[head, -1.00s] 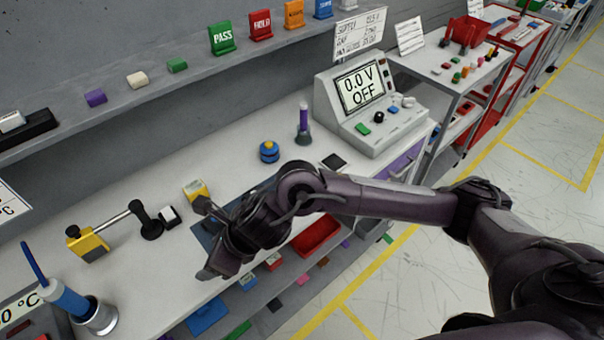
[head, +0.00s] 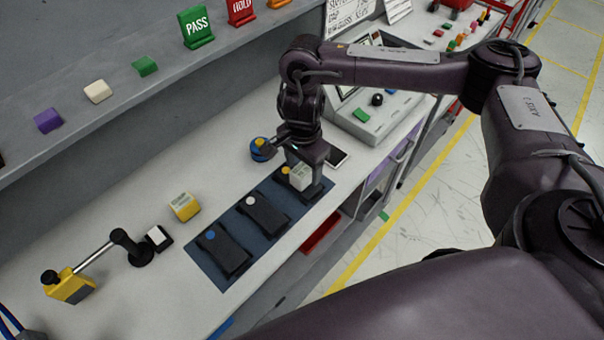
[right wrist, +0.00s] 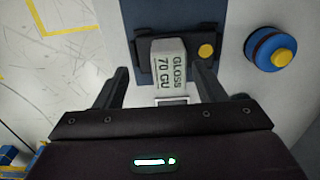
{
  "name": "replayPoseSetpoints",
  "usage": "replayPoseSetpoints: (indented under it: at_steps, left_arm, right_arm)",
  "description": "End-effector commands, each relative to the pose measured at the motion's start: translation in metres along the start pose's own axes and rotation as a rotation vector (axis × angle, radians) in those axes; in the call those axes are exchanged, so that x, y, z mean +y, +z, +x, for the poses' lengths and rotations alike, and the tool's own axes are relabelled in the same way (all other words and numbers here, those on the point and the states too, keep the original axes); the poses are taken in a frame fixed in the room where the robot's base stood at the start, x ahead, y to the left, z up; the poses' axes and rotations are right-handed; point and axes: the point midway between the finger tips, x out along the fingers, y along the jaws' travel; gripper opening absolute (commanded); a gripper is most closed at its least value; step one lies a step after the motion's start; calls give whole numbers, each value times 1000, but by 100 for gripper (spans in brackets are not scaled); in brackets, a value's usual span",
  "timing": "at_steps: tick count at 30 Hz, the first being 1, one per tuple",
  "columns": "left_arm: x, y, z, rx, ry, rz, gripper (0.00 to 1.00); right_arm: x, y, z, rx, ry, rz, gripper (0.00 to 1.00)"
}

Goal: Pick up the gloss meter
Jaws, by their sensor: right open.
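The gloss meter, a small pale block marked "GLOSS 70 GU" (right wrist: 168,66), rests on a black module with a yellow button (right wrist: 206,51). In the head view the meter (head: 300,178) is at the far right end of the blue mat (head: 212,268). My right gripper (head: 297,160) is open above it and points down. In the right wrist view the open fingers (right wrist: 160,82) are on either side of the meter's near end, with gaps on both sides. I see no grip on it. My left gripper is not in view.
Two more black modules (head: 263,215) lie on the mat. A blue and yellow knob (right wrist: 270,48) stands close by. A yellow block (head: 185,206) and a yellow device with a rod (head: 68,286) are to the left. A console (head: 395,118) stands behind right.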

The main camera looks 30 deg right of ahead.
Motion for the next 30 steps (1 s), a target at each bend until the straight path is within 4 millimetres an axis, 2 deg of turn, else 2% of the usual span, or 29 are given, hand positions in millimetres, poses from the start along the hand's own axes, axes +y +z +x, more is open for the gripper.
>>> replayPoseSetpoints:
  at_steps: [2,5,12,14,22,23,30]
  left_arm:
    - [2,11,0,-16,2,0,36]
    - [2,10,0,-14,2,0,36]
    - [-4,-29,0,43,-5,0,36]
    - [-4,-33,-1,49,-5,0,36]
    - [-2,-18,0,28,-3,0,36]
    - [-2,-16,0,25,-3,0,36]
    - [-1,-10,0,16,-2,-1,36]
  right_arm:
    - [0,0,6,-2,2,2,64]
    - [-2,-3,16,-3,3,3,64]
    - [-5,-8,45,-2,3,1,64]
    - [-5,-8,50,-1,1,1,64]
    - [-6,-8,53,-1,-2,1,64]
    - [-6,-9,53,-1,-2,1,62]
    - [-6,-9,53,0,-2,1,31]
